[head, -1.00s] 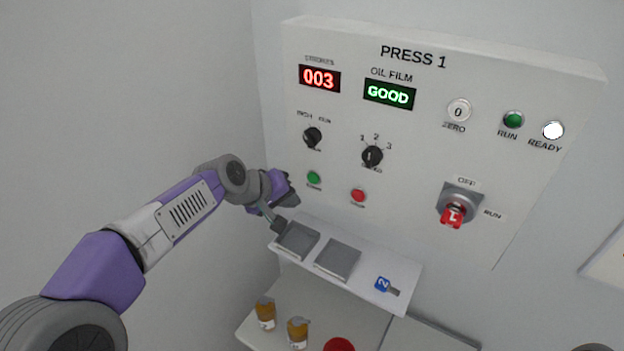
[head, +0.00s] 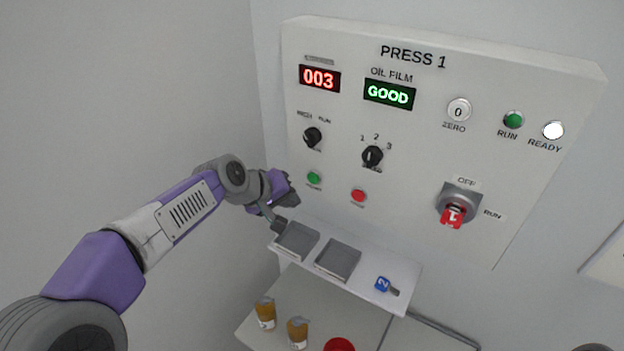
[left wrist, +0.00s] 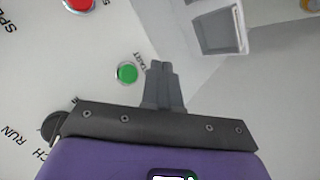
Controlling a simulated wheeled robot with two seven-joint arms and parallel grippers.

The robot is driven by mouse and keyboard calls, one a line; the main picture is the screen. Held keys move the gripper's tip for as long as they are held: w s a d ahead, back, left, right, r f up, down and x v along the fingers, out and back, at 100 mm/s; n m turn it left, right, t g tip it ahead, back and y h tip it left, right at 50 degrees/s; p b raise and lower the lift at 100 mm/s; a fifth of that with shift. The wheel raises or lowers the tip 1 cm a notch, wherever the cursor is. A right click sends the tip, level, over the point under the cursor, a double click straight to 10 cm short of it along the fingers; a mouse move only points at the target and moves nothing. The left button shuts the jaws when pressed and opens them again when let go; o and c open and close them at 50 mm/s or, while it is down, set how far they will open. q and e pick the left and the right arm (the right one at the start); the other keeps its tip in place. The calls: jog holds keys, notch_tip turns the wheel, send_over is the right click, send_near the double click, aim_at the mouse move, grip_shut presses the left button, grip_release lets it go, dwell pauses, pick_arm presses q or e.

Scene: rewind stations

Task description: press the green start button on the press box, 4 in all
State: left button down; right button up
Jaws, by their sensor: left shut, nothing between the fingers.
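The press box (head: 420,125), labelled PRESS 1, stands upright in front of me. Its green start button (head: 314,178) is at the lower left of the panel; it also shows in the left wrist view (left wrist: 127,72). The red digits (head: 319,78) read 003. My left gripper (head: 294,200) is shut and empty, just below and left of the green button. In the left wrist view its fingers (left wrist: 161,82) are together beside the button, apart from it as far as I can see. My right gripper is not in view.
A red button (head: 358,196) sits right of the green one. Below are a shelf with two grey trays (head: 338,261) and a blue tag marked 2 (head: 383,284). A red key switch (head: 453,216) is at right. Two amber bottles (head: 297,332) and a red knob (head: 340,345) stand lower.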

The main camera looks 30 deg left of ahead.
aim_at(313, 179)
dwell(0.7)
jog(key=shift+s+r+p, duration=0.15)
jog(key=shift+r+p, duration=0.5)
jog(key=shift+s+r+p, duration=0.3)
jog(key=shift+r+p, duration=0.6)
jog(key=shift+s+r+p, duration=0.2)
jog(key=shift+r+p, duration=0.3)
jog(key=shift+p, duration=0.05)
pick_arm(q)
jog(key=s+n, duration=0.1)
jog(key=n, duration=0.5)
jog(key=s+n, duration=0.1)
jog(key=n, duration=0.4)
jog(key=s+n, duration=0.2)
jog(key=n, duration=0.4)
jog(key=shift+a+n+y+p, duration=0.25)
jog(key=shift+n+y+p, duration=0.05)
jog(key=shift+y+p, duration=0.1)
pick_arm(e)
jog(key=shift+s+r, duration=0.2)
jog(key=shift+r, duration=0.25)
pick_arm(q)
jog(key=shift+w, duration=0.15)
jog(key=w+p, duration=0.5)
jog(key=w, duration=0.3)
jog(key=shift+w+d, duration=0.3)
jog(key=shift+w, duration=0.05)
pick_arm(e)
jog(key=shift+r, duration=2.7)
